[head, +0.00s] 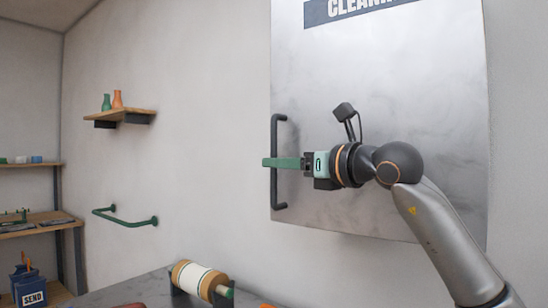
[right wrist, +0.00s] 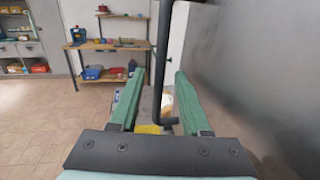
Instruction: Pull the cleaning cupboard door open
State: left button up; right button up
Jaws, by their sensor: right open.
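The cleaning cupboard door (head: 400,90) is a grey metal panel with a dark label strip at its top, on the wall right of centre. It looks flat to the wall. Its black vertical bar handle (head: 279,130) runs along the left edge. My right gripper (head: 270,163) is level with the handle's middle, its green fingers crossing it. In the right wrist view the handle (right wrist: 164,60) stands between the two open fingers, with a gap visible on each side. The door's face (right wrist: 255,75) is close by on the right there. My left gripper is not in view.
A wooden shelf (head: 125,112) with two small bottles and a green rail (head: 125,219) are on the wall to the left. A spool (head: 200,281) lies on a grey counter below. A workbench (right wrist: 110,45) stands beyond open tiled floor (right wrist: 40,125).

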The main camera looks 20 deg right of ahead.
jog(key=shift+x, duration=1.4)
jog(key=shift+c, duration=0.3)
grip_shut()
